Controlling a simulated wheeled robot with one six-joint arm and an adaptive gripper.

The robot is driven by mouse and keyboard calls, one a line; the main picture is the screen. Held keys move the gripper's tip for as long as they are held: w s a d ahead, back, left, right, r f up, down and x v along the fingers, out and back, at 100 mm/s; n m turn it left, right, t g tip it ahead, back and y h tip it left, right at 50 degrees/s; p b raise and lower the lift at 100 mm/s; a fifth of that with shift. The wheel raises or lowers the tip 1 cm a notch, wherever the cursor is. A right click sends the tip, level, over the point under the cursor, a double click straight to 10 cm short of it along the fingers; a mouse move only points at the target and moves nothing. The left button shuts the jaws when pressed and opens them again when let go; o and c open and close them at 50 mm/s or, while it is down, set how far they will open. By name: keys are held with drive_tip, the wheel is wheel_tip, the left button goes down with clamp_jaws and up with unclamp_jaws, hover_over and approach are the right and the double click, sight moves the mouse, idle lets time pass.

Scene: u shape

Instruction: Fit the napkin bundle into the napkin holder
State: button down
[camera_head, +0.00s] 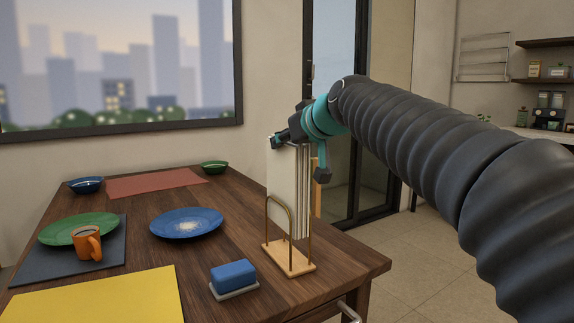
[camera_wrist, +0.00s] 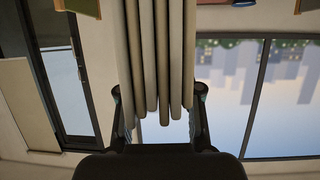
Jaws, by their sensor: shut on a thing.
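The napkin bundle (camera_head: 284,180) is a stack of several cream and beige sheets, standing upright on edge. My gripper (camera_head: 301,150) is shut on its upper end; the wrist view also shows the sheets (camera_wrist: 160,60) between the two fingers (camera_wrist: 160,105). The napkin holder (camera_head: 288,261) has a light wooden base and brass wire hoops, and stands near the table's right edge. The bundle's lower part is between the hoops, with the front hoop crossing its face. Its bottom edge looks a little above the base; I cannot tell whether it touches the base at the back.
A blue butter dish (camera_head: 234,275) stands left of the holder. A blue plate (camera_head: 187,223), a green plate (camera_head: 70,229), an orange mug (camera_head: 87,243), a yellow placemat (camera_head: 100,298) and two bowls are on the wooden table (camera_head: 345,262). A window wall is behind.

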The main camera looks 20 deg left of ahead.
sight(304, 152)
drive_tip(key=shift+f+b, duration=0.45)
drive_tip(key=shift+f, duration=1.6)
drive_tip(key=shift+f+b, duration=0.35)
drive_tip(key=shift+b, duration=0.05)
drive_tip(key=shift+f+b, duration=0.3)
drive_tip(key=c, duration=0.8)
unclamp_jaws()
drive_tip(key=shift+o, duration=0.2)
drive_tip(key=shift+r, duration=0.15)
drive_tip(key=shift+r+p, duration=0.25)
drive_tip(key=shift+p, duration=0.15)
drive_tip(key=v, duration=1.2)
drive_tip(key=shift+r+b, duration=0.25)
drive_tip(key=shift+b, duration=0.15)
